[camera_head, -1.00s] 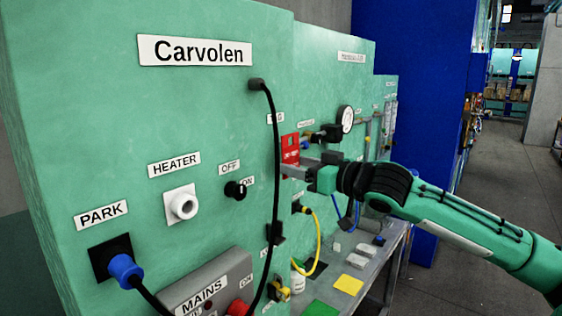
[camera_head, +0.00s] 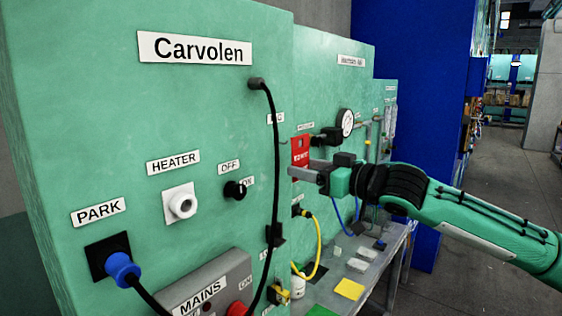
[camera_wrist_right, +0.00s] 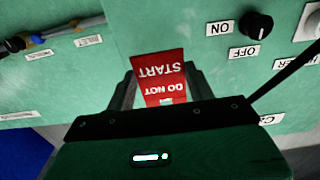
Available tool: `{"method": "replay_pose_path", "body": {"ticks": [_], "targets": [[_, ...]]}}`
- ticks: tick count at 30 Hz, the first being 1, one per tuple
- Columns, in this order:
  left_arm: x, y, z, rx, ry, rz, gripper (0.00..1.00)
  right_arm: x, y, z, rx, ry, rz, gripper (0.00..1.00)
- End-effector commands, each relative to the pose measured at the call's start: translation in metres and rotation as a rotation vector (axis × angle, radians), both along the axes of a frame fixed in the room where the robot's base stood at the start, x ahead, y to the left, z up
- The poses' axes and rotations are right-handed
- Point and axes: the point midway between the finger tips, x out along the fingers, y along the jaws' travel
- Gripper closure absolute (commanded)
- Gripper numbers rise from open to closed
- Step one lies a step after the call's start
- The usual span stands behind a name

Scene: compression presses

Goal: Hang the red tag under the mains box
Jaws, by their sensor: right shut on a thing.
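The red tag (camera_head: 300,149) is held in my right gripper (camera_head: 303,171), in front of the green panel, right of the hanging black cable. In the right wrist view the tag (camera_wrist_right: 160,78) stands between the two fingers of the right gripper (camera_wrist_right: 158,90), with white "DO NOT START" lettering, upside down there. The grey mains box (camera_head: 222,280) is low on the nearest panel, at the bottom of the head view, with a red knob (camera_head: 237,308). Its underside is out of view. My left gripper is not in view.
A black cable (camera_head: 274,160) hangs from the Carvolen panel between tag and mains box. A blue plug (camera_head: 122,268), a white heater socket (camera_head: 181,203) and a black knob (camera_head: 234,190) stick out. A grey bench (camera_head: 385,262) with small items stands below right.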

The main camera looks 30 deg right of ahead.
Motion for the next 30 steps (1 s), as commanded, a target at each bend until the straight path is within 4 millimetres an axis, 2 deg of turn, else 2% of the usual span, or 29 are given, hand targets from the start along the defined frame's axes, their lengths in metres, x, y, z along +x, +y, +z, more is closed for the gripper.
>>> {"method": "replay_pose_path", "body": {"ticks": [8, 30], "targets": [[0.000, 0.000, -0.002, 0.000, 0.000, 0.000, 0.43, -0.002, -0.001, -0.001, -0.001, 0.000, 0.000, 0.59], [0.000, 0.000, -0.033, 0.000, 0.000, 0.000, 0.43, -0.042, -0.018, -0.002, -0.002, 0.000, -0.001, 0.59]]}}
